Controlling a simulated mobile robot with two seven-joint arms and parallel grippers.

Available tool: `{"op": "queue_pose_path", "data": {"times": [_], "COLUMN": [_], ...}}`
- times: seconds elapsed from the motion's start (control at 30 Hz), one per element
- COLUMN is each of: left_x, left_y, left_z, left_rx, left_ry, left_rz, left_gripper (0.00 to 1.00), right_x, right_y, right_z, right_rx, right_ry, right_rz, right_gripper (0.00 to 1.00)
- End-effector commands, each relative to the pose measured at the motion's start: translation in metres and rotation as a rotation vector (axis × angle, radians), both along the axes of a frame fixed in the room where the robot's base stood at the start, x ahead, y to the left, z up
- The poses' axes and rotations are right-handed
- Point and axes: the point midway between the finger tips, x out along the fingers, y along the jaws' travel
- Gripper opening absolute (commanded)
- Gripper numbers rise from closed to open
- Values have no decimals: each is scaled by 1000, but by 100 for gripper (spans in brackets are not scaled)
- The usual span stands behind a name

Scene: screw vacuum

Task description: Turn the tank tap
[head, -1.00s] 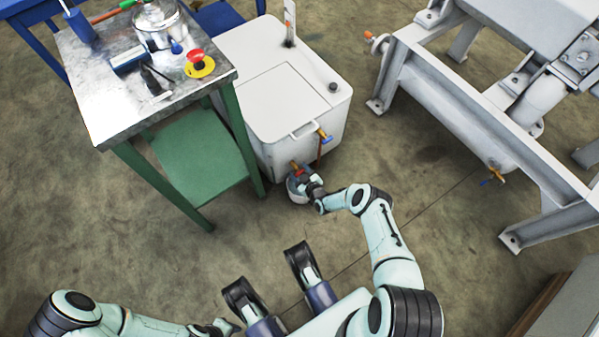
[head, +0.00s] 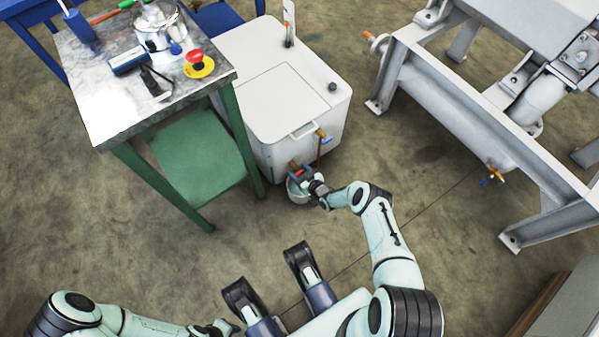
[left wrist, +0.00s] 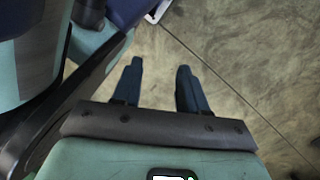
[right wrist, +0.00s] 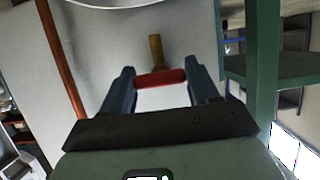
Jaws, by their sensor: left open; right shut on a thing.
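The white tank (head: 283,85) stands on the floor beside the workbench. Low on its front is a brass tap (head: 294,165), with its red handle showing in the right wrist view (right wrist: 160,77). My right gripper (head: 301,174) is at this tap, its fingers closed on the two ends of the red handle; the brass stem (right wrist: 155,48) shows beyond it. A second tap with a blue handle (head: 326,139) sits higher on the tank front. My left gripper (left wrist: 158,75) is open and empty over the floor, away from the tank, low in the head view.
The green-legged workbench (head: 110,112) is close on the left. A grey machine frame (head: 450,120) stands at right. The floor between is clear.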

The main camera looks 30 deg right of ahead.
Motion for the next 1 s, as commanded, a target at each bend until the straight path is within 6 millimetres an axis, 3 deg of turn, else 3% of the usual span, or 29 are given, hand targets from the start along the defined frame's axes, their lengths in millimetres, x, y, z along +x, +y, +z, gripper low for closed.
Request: {"op": "queue_pose_path", "data": {"times": [0.03, 0.07, 0.1, 0.53, 1.0], "left_x": [0, 0, 0, 9, 95], "left_y": [0, 0, 0, -1, -12], "left_z": [0, 0, 0, 5, 66], "left_rx": [0, 0, 0, 2, 19], "left_ry": [0, 0, 0, -31, -319], "left_rz": [0, 0, 0, -4, -28], "left_gripper": [43, 43, 43, 43, 43], "right_x": [-1, -1, -1, -9, -91], "right_y": [-1, -1, -1, -1, -9], "right_z": [-1, -1, -1, 4, 41], "right_rx": [2, 2, 2, 1, 1], "right_ry": [2, 2, 1, 1, 2], "right_rz": [-3, -3, -3, 0, -3], "right_gripper": [30, 70, 81, 81, 81]}}
